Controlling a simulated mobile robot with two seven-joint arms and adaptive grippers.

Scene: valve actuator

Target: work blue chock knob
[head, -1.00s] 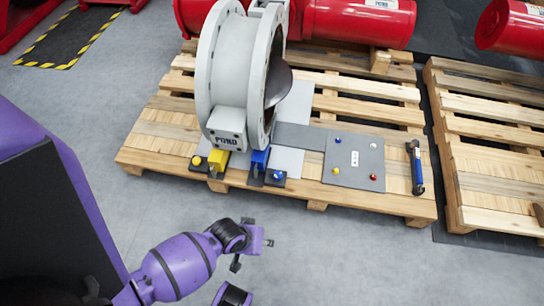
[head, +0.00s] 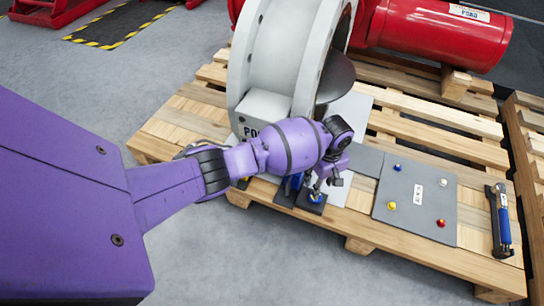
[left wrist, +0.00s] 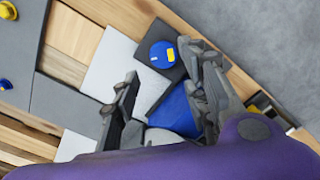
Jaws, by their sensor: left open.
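The blue chock knob (left wrist: 162,54) is a round blue disc with a small yellow mark on a dark base plate; in the head view it shows partly below my gripper (head: 316,198). The blue chock (left wrist: 175,112) stands beside it, partly hidden by my fingers. My right gripper is not in view.
The white valve body (head: 285,50) rises behind my wrist. A grey panel (head: 417,215) with several coloured knobs lies to the right, and a blue-handled tool (head: 503,222) beyond it. All rest on a wooden pallet (head: 392,248). Red cylinders (head: 435,35) lie behind.

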